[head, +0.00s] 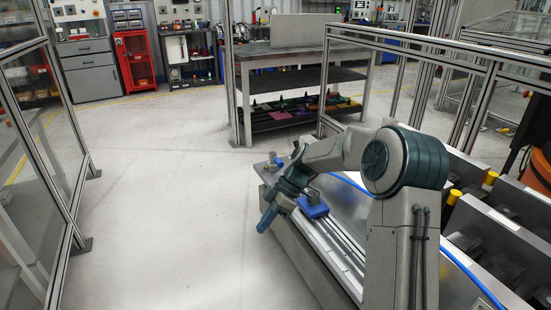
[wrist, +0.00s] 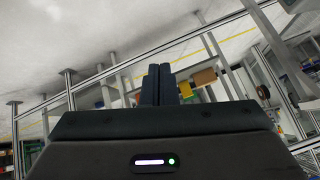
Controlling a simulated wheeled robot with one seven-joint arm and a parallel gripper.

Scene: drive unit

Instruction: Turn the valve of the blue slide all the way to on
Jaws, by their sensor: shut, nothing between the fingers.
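The blue slide (head: 313,207) is a blue block on metal rails along the machine bed in the head view. A small metal fitting with a blue part (head: 278,161) stands at the bed's far end. It looks like a valve, but its lever position is too small to read. My gripper (head: 262,228) hangs over the left edge of the bed, left of the slide and nearer than the fitting. Its blue fingers are shut together and empty, and they also show in the wrist view (wrist: 157,83). Neither slide nor fitting can be made out in the wrist view.
A blue hose (head: 350,184) runs along the bed. Grey bins with yellow-capped posts (head: 490,180) stand at the right. A workbench (head: 300,55) and frame rails are behind. A clear-panelled fence (head: 45,130) stands at left. The floor (head: 165,190) between is free.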

